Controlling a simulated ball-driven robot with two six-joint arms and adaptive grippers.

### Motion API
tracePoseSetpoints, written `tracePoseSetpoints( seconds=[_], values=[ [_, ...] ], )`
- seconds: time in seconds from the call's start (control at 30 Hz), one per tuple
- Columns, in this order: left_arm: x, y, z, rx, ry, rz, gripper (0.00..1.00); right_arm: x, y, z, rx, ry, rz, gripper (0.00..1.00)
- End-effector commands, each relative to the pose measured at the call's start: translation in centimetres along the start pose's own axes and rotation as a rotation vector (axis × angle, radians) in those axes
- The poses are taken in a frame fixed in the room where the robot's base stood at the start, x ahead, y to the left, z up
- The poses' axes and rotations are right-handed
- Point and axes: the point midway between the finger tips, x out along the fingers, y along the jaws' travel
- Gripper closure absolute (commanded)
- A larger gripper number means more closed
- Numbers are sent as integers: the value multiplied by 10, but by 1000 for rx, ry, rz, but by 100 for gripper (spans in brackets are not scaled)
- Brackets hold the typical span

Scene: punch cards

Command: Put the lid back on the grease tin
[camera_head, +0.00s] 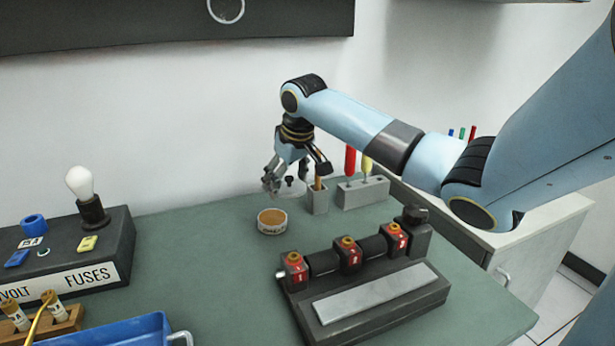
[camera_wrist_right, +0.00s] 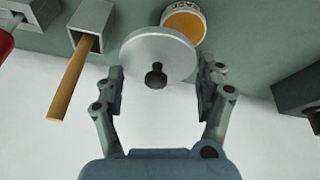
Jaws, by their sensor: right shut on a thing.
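The grease tin (camera_head: 272,221) stands open on the green bench, with orange grease showing inside and a pale labelled wall. It also shows in the right wrist view (camera_wrist_right: 184,24), partly hidden behind the lid. The lid, a round grey disc with a dark knob, is in the right wrist view (camera_wrist_right: 145,45). My right gripper (camera_wrist_right: 160,76) is shut on the lid, with one finger on each side of its rim. In the head view my right gripper (camera_head: 286,183) is above and behind the tin, apart from it. My left gripper is not in view.
A grey holder with a wooden stick (camera_head: 318,198) stands just right of the gripper, beside a block with red and yellow handles (camera_head: 363,192). A dark fixture (camera_head: 370,285) is in front. A fuse box (camera_head: 75,252) and blue tray (camera_head: 110,330) are left.

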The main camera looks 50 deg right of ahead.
Motion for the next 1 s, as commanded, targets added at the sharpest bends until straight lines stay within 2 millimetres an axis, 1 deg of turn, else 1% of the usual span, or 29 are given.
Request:
tracePoseSetpoints(
  seconds=[0.03,0.1,0.2,0.3,0.47,0.57,0.93,1.0],
  values=[
    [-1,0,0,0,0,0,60,5,-10,-9,-40,-1,-20,53],
    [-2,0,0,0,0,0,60,11,-20,-18,-103,-3,-38,53],
    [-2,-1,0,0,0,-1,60,17,-30,-25,-166,-6,-53,53],
    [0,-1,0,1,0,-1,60,20,-34,-28,-192,-5,-59,53],
    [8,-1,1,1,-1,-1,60,27,-34,-25,-196,-6,-58,53],
    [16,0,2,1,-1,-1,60,33,-34,-22,-195,-6,-58,53],
    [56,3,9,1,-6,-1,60,63,-36,-11,-194,-6,-57,53],
    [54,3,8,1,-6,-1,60,67,-36,-9,-193,-8,-58,53]
  ],
)
